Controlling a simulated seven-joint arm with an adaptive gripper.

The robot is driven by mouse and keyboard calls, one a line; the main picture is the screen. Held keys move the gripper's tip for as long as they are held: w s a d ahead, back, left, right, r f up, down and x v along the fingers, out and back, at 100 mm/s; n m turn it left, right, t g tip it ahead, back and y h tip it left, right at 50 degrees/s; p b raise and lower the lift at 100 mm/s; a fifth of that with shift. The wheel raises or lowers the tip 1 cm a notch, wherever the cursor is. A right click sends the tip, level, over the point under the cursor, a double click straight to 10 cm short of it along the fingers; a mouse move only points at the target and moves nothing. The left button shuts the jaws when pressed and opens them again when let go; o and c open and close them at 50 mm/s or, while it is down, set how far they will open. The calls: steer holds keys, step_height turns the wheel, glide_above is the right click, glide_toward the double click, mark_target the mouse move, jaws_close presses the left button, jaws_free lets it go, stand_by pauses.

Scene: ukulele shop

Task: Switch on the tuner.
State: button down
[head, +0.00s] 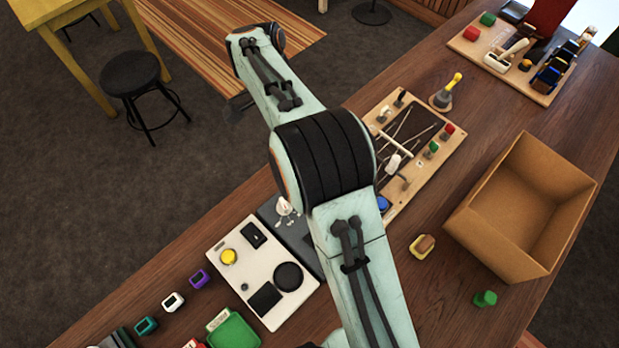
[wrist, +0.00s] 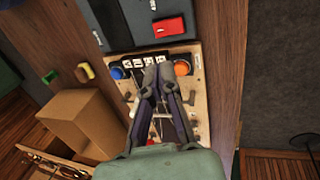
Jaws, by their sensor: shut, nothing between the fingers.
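No thing is plainly marked as the tuner. A wooden control board (head: 447,157) lies on the counter in the head view, partly behind my arm. It also shows in the wrist view (wrist: 198,105), with a blue dome button (wrist: 117,72), an orange dome button (wrist: 182,68) and a row of black-and-white switches (wrist: 139,62) between them. My gripper (wrist: 158,72) is shut and empty over the board, its tips in front of the switch row; contact cannot be told. My arm hides the gripper in the head view.
An open cardboard box (head: 525,205) stands right of the board, beside a yellow-brown block (head: 423,246) and a green block (head: 485,298). A white panel (head: 232,262) with a yellow button lies left. A grey mat (wrist: 125,30) bears a red box (wrist: 168,27).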

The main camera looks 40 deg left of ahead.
steer(key=x, duration=1.2)
steer(key=shift+d+f, duration=0.1)
steer(key=shift+f, duration=0.15)
steer(key=shift+d+f, duration=0.15)
steer(key=shift+f, duration=0.1)
steer(key=shift+a+r, duration=0.15)
steer(key=shift+a, duration=0.65)
steer(key=d+v, duration=0.1)
steer(key=v, duration=1.3)
steer(key=shift+d+r, duration=0.25)
steer(key=shift+d, duration=0.15)
